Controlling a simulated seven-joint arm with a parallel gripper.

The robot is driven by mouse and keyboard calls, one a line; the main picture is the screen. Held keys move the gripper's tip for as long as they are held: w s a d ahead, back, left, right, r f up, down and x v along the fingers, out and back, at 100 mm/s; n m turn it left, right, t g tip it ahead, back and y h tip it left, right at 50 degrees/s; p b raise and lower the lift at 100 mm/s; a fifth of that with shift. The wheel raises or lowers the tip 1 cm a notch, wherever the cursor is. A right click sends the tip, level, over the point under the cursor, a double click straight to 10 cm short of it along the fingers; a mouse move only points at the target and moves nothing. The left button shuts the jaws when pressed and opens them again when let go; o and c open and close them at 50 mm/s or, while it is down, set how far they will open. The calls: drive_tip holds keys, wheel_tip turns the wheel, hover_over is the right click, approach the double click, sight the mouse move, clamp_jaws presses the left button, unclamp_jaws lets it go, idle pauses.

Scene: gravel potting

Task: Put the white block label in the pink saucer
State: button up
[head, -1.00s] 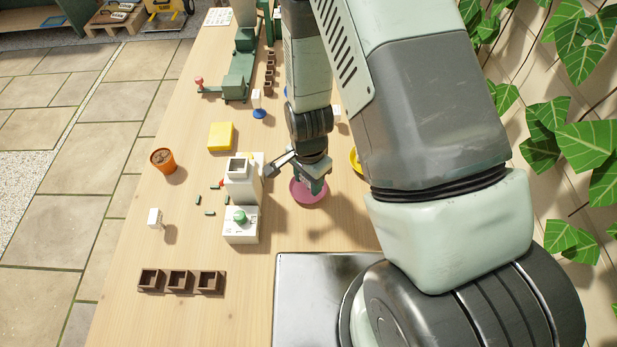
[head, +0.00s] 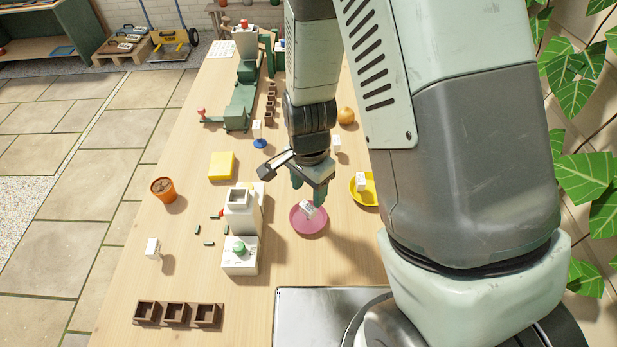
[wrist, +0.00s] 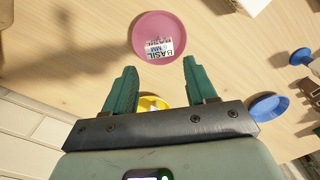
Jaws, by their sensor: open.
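The pink saucer (head: 309,228) stands on the bench in the middle of the head view, and it also shows at the top of the wrist view (wrist: 178,22). A white block label (head: 307,209) lies in the saucer; in the wrist view the label (wrist: 160,49) shows the printed word BASIL. My gripper (head: 312,190) is above the saucer and apart from the label. In the wrist view its two green fingers (wrist: 162,78) are spread wide with nothing between them.
A yellow saucer (head: 370,199) with a white label (head: 361,181) is right of the pink one. A white machine (head: 241,222) with a green button stands close on the left. Another white label (head: 153,248), an orange pot (head: 163,189) and brown pots (head: 176,314) are farther left.

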drive_tip(key=shift+r, duration=1.8)
wheel_tip(320, 180, up, 8)
drive_tip(key=n+t, duration=0.1)
drive_tip(key=n, duration=0.1)
hover_over(309, 206)
drive_tip(key=d, duration=0.2)
drive_tip(key=s+d+r+n+t, duration=0.2)
drive_tip(key=d+r+n, duration=0.15)
drive_tip(key=r, duration=0.85)
drive_tip(key=s+d+r+n+t, duration=0.2)
drive_tip(key=s+d+r+n, duration=0.2)
drive_tip(key=s+r, duration=0.6)
drive_tip(key=shift+s+d+r+t, duration=0.2)
drive_tip(key=shift+s+d+t, duration=0.1)
drive_tip(key=shift+s+d, duration=0.3)
